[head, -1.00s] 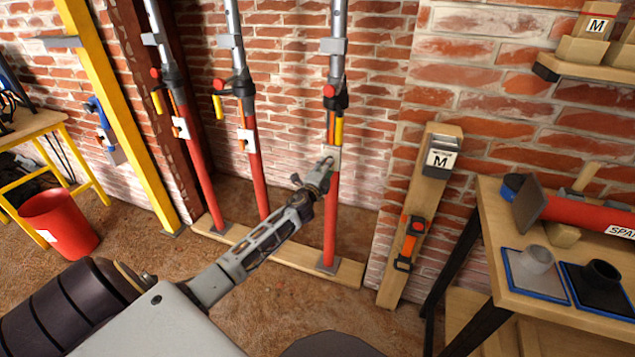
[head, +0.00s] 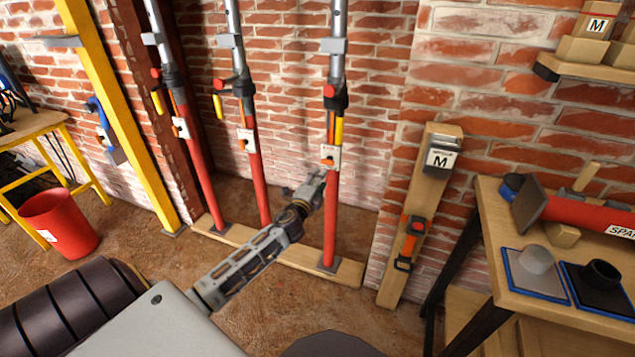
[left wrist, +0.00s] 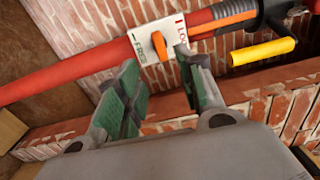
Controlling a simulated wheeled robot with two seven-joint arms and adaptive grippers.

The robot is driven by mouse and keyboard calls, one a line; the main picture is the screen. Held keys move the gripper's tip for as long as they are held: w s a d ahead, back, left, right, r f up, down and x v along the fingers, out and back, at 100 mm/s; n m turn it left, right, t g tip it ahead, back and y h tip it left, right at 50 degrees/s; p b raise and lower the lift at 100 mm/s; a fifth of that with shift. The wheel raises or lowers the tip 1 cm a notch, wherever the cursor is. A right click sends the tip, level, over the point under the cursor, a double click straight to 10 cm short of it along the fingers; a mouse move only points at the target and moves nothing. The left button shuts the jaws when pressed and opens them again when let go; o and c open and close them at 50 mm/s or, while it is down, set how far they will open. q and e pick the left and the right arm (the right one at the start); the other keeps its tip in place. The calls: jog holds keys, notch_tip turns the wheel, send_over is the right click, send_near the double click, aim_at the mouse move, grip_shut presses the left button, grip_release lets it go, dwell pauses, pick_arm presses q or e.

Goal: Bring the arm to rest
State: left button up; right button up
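My left arm comes in from the lower left in the head view, and its gripper (head: 312,184) is beside the rightmost red prop (head: 331,225), a little below that prop's white label plate (head: 330,157). In the left wrist view my left gripper (left wrist: 157,85) has its green-padded fingers apart with nothing between them. Beyond the fingertips there is the white plate (left wrist: 158,42) marked FREE and LOCK, with an orange lever (left wrist: 159,46) on it. My right gripper is not in view.
Two more red props (head: 257,185) (head: 200,170) stand to the left on a wooden sill plank (head: 290,256). A yellow post (head: 122,115) and red bucket (head: 58,222) are farther left. A wooden board (head: 392,262) leans on the wall, and a workbench (head: 570,322) stands at right.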

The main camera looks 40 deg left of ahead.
pick_arm(q)
jog(key=shift+s, duration=0.25)
jog(key=shift+d, duration=0.1)
dwell(0.5)
